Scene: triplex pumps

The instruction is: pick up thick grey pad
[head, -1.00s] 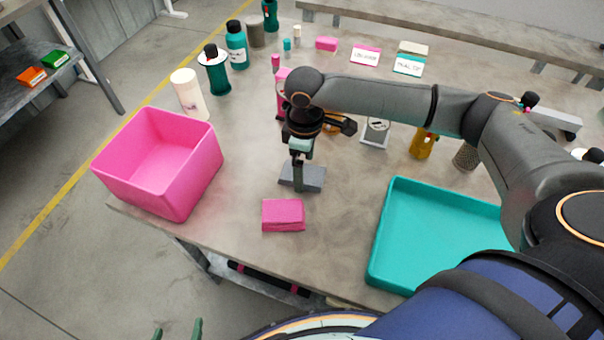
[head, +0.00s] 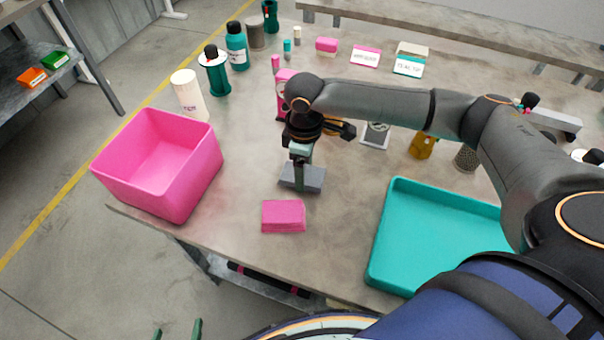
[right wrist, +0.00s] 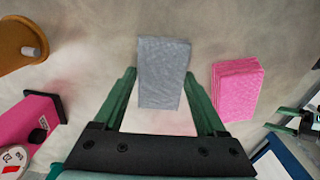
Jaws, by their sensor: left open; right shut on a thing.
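The thick grey pad (head: 315,181) is a flat grey block near the middle of the table in the head view. In the right wrist view the grey pad (right wrist: 163,70) sits between the two green fingers. My right gripper (head: 299,182) reaches down onto it, and in the right wrist view the gripper (right wrist: 161,78) has a finger against each side of the pad. Whether the pad touches the table is hard to tell. My left gripper (head: 178,331) is open and empty at the bottom edge of the head view, with only its fingertips showing.
A pink pad stack (head: 284,216) lies close to the grey pad, towards the front edge. A pink bin (head: 180,185) stands at the left and a teal tray (head: 430,235) at the right. Bottles and labelled cards (head: 366,56) are behind my right arm.

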